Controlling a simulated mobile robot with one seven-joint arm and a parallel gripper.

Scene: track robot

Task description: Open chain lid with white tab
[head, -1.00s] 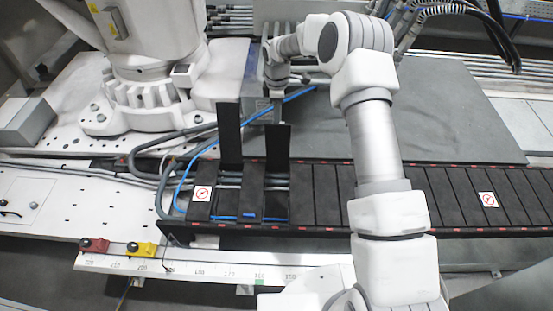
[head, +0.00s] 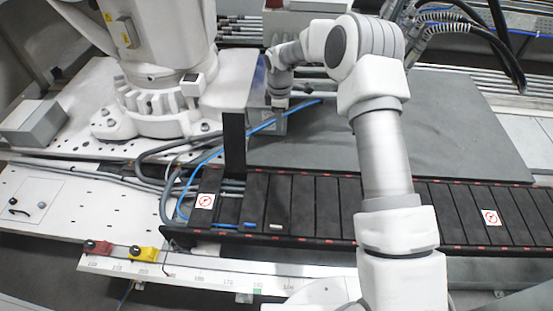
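The black cable chain (head: 330,205) runs across the middle, with a row of lids along its top. A small white tab (head: 276,226) sits at the front edge of one lid (head: 277,200), which lies flat. A blue tab (head: 248,224) marks the flat lid just left of it. Further left, one lid (head: 234,145) stands upright, with an opening at its foot. My gripper (head: 279,112) is behind the chain, above the grey plate and apart from the white-tab lid. Its fingers are small and dark, so whether they are open is unclear.
Blue and grey cables (head: 180,165) enter the chain at its left end. A large white robot base (head: 165,95) stands at the back left. Red (head: 98,247) and yellow (head: 144,253) blocks sit on the front rail. The grey plate (head: 400,125) behind the chain is clear.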

